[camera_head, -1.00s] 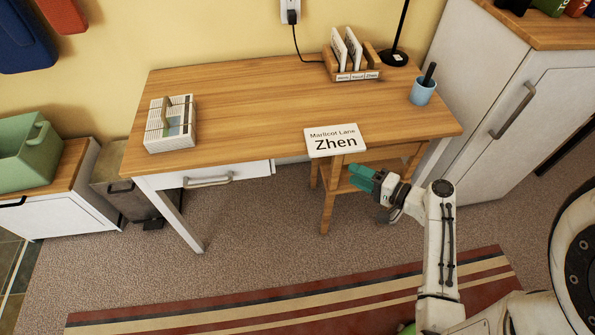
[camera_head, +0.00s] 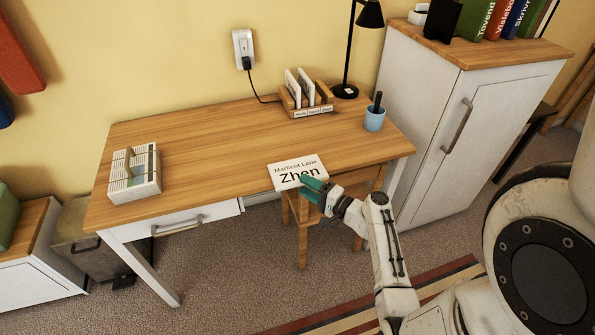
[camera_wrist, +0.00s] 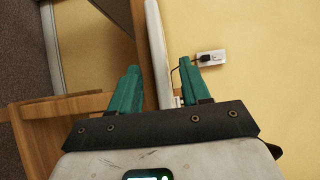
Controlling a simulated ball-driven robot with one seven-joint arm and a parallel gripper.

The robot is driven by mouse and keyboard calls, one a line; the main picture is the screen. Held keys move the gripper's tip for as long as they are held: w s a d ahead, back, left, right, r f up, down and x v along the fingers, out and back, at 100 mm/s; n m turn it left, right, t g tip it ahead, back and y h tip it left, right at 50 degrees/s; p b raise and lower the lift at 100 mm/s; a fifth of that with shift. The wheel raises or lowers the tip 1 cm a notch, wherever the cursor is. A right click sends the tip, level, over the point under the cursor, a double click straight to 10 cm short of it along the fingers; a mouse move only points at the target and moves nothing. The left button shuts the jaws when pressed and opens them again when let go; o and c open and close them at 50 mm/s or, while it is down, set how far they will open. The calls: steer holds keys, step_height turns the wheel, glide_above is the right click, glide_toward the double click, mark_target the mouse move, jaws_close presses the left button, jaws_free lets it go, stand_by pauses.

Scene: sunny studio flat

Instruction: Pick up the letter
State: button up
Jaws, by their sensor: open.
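The letter (camera_head: 296,170), a white card reading "Marlicot Lane Zhen", lies at the front edge of the wooden desk (camera_head: 215,140). In the wrist view the letter (camera_wrist: 156,45) shows nearly edge-on as a white strip between my two green fingers. My gripper (camera_head: 306,183) is open at the letter's front edge, with one finger on either side of it in the wrist view. I cannot tell whether a finger touches it.
A wooden letter rack (camera_head: 307,103) holding cards, a black lamp (camera_head: 346,90) and a blue cup (camera_head: 374,119) stand at the back right. A white basket (camera_head: 134,176) stands at the left. A stool (camera_head: 302,235) is under the desk.

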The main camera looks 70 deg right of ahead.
mark_target(284, 175)
steer(key=shift+x, duration=1.05)
jaws_close()
